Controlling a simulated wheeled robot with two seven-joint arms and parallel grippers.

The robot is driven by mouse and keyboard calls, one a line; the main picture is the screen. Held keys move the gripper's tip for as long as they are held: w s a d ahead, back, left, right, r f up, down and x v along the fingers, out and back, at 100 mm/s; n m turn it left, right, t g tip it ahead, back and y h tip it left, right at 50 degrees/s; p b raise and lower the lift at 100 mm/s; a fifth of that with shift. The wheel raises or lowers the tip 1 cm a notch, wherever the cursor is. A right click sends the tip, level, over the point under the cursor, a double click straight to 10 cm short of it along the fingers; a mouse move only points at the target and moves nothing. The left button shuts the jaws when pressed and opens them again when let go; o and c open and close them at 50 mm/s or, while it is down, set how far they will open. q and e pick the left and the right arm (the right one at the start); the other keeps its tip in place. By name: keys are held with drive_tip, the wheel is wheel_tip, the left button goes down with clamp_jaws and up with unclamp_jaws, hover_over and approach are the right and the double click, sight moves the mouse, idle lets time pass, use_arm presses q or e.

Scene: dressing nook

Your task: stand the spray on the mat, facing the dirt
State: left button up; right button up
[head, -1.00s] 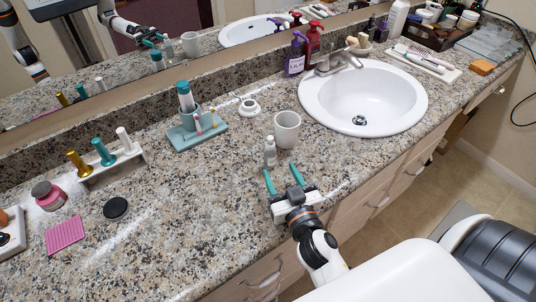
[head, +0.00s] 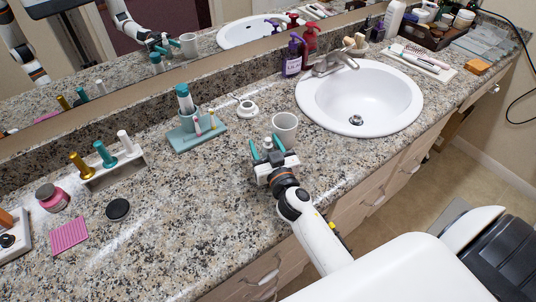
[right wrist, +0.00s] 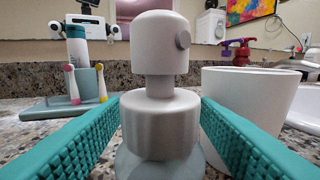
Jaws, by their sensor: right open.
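The spray is a small pale bottle (head: 268,144) standing upright on the counter, left of a white cup. In the right wrist view, the spray (right wrist: 160,125) stands between my teal fingers, its round nozzle button on the right of its head. My right gripper (head: 264,146) is open, its fingers on either side of the spray; gaps show in the wrist view. A pink ribbed mat (head: 69,234) lies flat at the left of the counter. I cannot make out any dirt clearly. My left gripper is not directly in view.
The white cup (head: 285,125) stands close right of the spray, beside my finger. A teal stand (head: 197,135) is behind. A rack with coloured handles (head: 114,170), a black disc (head: 118,209) and a pink jar (head: 52,198) are left. The middle-front counter is clear.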

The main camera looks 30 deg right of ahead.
drive_tip(key=shift+c, duration=0.3)
drive_tip(key=c, duration=1)
drive_tip(key=shift+r, duration=0.1)
